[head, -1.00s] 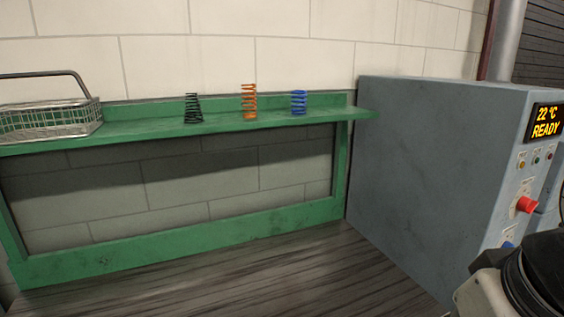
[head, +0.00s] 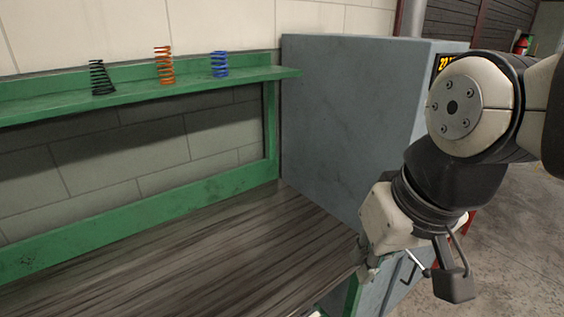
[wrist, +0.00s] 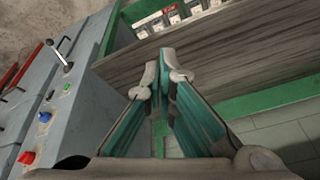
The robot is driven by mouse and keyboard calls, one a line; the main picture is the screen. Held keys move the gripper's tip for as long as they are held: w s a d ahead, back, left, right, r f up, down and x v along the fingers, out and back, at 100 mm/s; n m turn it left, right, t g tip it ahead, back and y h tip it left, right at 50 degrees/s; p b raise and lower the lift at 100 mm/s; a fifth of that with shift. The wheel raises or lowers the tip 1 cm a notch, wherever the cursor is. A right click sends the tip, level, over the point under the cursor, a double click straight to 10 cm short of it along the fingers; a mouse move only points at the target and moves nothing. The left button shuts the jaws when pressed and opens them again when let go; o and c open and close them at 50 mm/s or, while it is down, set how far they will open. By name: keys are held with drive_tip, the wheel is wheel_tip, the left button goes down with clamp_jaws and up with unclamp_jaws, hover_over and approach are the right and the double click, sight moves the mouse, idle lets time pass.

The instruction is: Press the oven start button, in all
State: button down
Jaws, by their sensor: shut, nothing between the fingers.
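The oven (head: 345,110) is the blue-grey cabinet right of the bench. Its lit display (head: 441,64) is mostly hidden behind my arm, and its buttons are hidden in the head view. The wrist view shows its panel at the left, with a red button (wrist: 27,158), a blue button (wrist: 44,117) and a small green button (wrist: 67,87). Labels are too small to read. My gripper (wrist: 158,68) is shut and empty, to the right of these buttons and apart from them. In the head view my gripper (head: 369,268) is low by the bench's right end.
A green shelf (head: 130,97) holds a black spring (head: 102,78), an orange spring (head: 164,66) and a blue spring (head: 219,65). The dark wooden benchtop (head: 200,255) is clear. Open floor lies right.

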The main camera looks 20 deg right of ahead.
drive_tip(key=w+d+f+m+t+y+p, duration=0.1)
drive_tip(key=w+d+f+m+y, duration=0.15)
drive_tip(key=w+d+m, duration=0.4)
drive_tip(key=w+d+f+m+y, duration=0.2)
drive_tip(key=w+d+f+m, duration=0.2)
drive_tip(key=w+d, duration=0.55)
drive_tip(key=d+f+m+t+h, duration=0.1)
drive_tip(key=d+f+m+t, duration=0.1)
drive_tip(key=d+f+m, duration=0.3)
drive_tip(key=d+f+m+t+h+p, duration=0.1)
drive_tip(key=d+f+m, duration=0.4)
drive_tip(key=d+f, duration=0.9)
drive_tip(key=d+t+h, duration=0.1)
drive_tip(key=d, duration=0.4)
drive_tip(key=shift+w+f, duration=0.25)
drive_tip(key=shift+w, duration=0.1)
drive_tip(key=w+a+b, duration=0.1)
drive_tip(key=w+a, duration=0.2)
drive_tip(key=w, duration=0.5)
drive_tip(key=shift+a, duration=0.15)
